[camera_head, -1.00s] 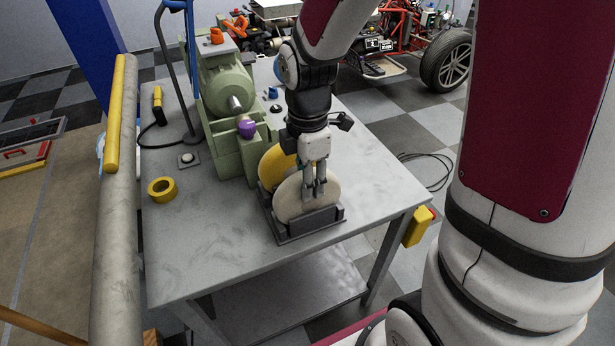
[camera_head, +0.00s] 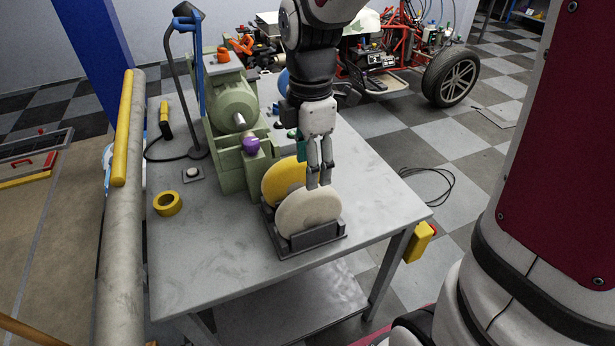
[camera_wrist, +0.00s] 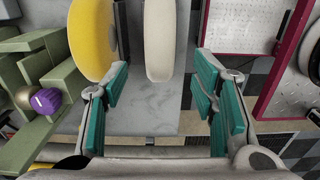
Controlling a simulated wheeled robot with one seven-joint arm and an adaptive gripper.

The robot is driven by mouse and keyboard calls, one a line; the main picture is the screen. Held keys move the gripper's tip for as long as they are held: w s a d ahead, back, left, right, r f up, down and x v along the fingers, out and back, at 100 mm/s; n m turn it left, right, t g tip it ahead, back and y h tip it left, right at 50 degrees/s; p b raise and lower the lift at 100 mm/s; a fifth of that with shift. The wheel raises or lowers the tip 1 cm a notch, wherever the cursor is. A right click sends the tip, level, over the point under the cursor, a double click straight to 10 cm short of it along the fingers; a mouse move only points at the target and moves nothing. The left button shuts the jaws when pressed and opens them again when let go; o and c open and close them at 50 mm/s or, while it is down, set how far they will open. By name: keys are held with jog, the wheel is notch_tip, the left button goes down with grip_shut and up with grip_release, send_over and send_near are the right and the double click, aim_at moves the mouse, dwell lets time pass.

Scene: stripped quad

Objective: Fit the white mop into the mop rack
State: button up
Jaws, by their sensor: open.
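The white mop (camera_head: 306,214) is a thick pale disc standing on edge in the grey mop rack (camera_head: 318,239) near the table's front corner. A yellow mop (camera_head: 279,180) stands behind it in the same rack. My gripper (camera_head: 320,183) is open, with its fingertips at the white mop's top right edge. In the wrist view, the white mop (camera_wrist: 159,38) lies ahead of the spread fingers (camera_wrist: 160,85), with a gap to each side. The yellow mop (camera_wrist: 92,38) is close by the left finger. The white mop's bottom is hidden by the rack's front wall.
A green machine (camera_head: 234,120) with a purple knob (camera_head: 251,145) stands left of the mops. A yellow tape roll (camera_head: 167,203) lies on the table (camera_head: 215,255). The table's front left is clear. A yellow and red box (camera_head: 419,242) hangs at the table's right edge.

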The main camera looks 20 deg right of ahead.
jog(key=s+r+m+t, duration=0.1)
jog(key=s+r+m, duration=0.3)
jog(key=s+m, duration=0.5)
jog(key=s+r+m+t, duration=0.2)
jog(key=s+r+m, duration=0.2)
jog(key=s+m, duration=0.5)
jog(key=shift+d+r+t, duration=0.15)
jog(key=shift+r+t, duration=0.05)
jog(key=shift+t, duration=0.1)
jog(key=shift+s, duration=0.1)
notch_tip(320, 180, up, 3)
jog(key=p, duration=0.2)
jog(key=shift+r+t+p, duration=0.1)
jog(key=shift+t+p, duration=0.2)
jog(key=shift+p, duration=0.05)
